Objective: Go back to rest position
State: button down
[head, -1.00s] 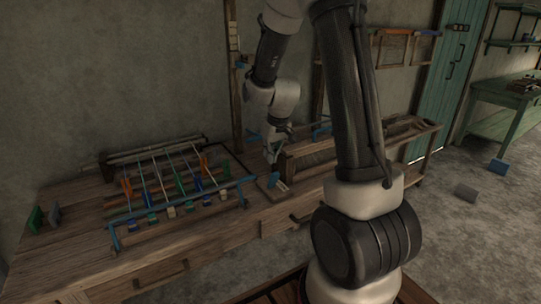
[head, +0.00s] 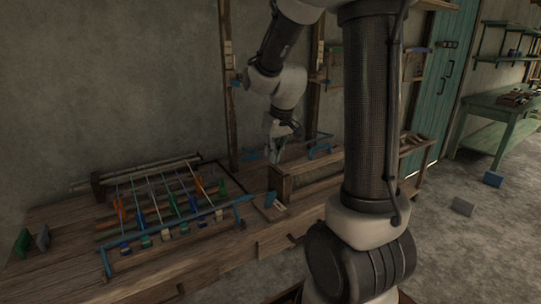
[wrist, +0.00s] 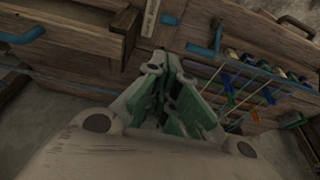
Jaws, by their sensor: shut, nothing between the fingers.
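My gripper (head: 276,157) hangs from my arm in the head view, pointing down above the back of the wooden bench, near the long wooden box. It is shut and empty. In the wrist view its green-padded fingers (wrist: 168,75) come together over the bench. No object is held. The loom frame (head: 170,243) with its blue bar, stretched cords and coloured pieces lies on the bench to the left of my gripper, apart from it.
A wooden box (head: 275,182) stands on the bench below and beside my gripper. Green and grey plates (head: 22,243) stand at the bench's left end. A teal door (head: 447,85) and green table (head: 496,113) are at the right.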

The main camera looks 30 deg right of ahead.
dwell(0.4)
jog(key=s+a+r, duration=0.1)
jog(key=s+r, duration=0.3)
jog(key=s, duration=0.7)
jog(key=s+a+r, duration=0.2)
jog(key=s+r, duration=0.3)
jog(key=s, duration=0.6)
jog(key=shift+s+a+r+m+t, duration=0.15)
jog(key=shift+s+a+m+t, duration=0.1)
jog(key=shift+s+m+t, duration=0.1)
